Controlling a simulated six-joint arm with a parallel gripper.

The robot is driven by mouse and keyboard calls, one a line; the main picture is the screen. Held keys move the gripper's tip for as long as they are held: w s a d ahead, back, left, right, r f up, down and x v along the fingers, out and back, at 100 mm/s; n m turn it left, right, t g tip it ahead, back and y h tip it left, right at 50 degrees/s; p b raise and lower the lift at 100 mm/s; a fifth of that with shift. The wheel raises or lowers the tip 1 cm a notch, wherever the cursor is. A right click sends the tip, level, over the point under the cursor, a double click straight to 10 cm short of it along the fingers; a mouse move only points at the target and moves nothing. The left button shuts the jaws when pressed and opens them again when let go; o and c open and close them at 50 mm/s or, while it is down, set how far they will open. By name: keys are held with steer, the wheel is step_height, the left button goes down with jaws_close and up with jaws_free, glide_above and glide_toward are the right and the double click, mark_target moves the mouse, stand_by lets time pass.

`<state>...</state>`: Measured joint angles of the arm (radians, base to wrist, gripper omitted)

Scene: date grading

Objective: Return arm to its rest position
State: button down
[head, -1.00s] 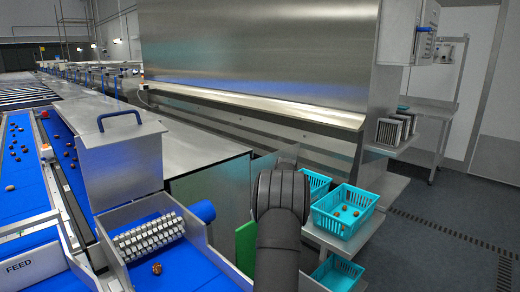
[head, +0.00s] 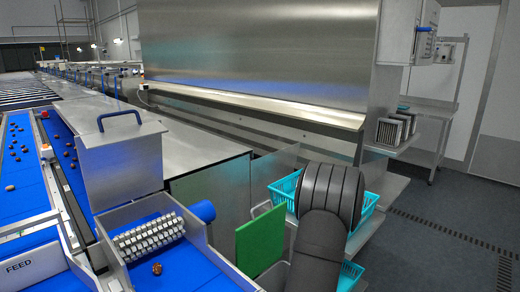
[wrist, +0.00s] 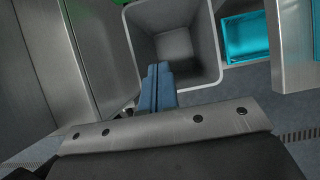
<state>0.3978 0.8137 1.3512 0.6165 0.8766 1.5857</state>
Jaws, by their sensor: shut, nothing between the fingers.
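My gripper (wrist: 158,85) shows in the wrist view as two blue-grey fingers lying side by side, shut with nothing between them. Behind the fingers in that view is an open grey bin (wrist: 208,85), and its inside looks empty. The head view does not show the fingers; there my dark arm (head: 325,205) stands at the lower right, in front of the turquoise crates.
Turquoise crates (head: 283,187) stand on the steel shelves, partly hidden by my arm; one crate (wrist: 243,40) shows beside the bin. A green board (head: 260,240) stands left of my arm. Dates lie on the blue belts (head: 75,185). Open floor (head: 450,225) lies to the right.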

steer(key=s+d+f+t+y, duration=0.2)
steer(key=s+d+f, duration=0.2)
steer(key=f, duration=0.3)
steer(key=s+d+f+t+y, duration=0.1)
steer(key=s+d+f, duration=0.3)
steer(key=f, duration=0.4)
steer(key=shift+s+d+f+t+y, duration=0.2)
steer(key=shift+s+d+t+y, duration=0.15)
steer(key=shift+t+y, duration=0.05)
steer(key=w+a+r+g+h, duration=0.1)
steer(key=w+a+r, duration=0.2)
steer(key=r, duration=0.3)
steer(key=w+a+r+g+h, duration=0.2)
steer(key=w+a+r, duration=0.1)
steer(key=r, duration=0.3)
steer(key=shift+w+a+r, duration=0.25)
steer(key=shift+r, duration=0.15)
